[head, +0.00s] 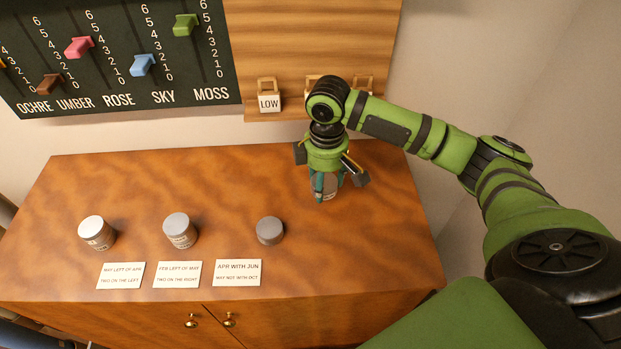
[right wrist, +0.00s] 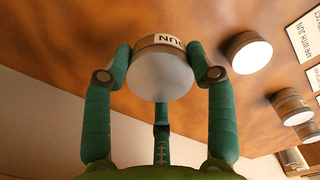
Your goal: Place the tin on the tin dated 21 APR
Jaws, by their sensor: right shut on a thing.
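My right gripper (head: 328,190) points down over the right part of the table. It is shut on a grey tin (head: 331,188) with a pale label; in the right wrist view the held tin (right wrist: 160,70) sits between the fingers, its label seeming to read JUN upside down. I cannot tell its exact height above the table. A short grey tin (head: 270,231) stands to the left, behind a card. Two more tins or stacks, the middle one (head: 179,230) and the left one (head: 97,232), show labels too small to read. I cannot make out 21 APR. My left gripper is not in view.
Cards lie along the front edge: the left card (head: 121,275), the middle card (head: 177,274) and the right card (head: 238,272), reading APR WITH JUN, MAY NOT WITH OCT. A slider board (head: 120,55) and a tag marked LOW (head: 269,103) are behind. The table's (head: 350,250) right front is clear.

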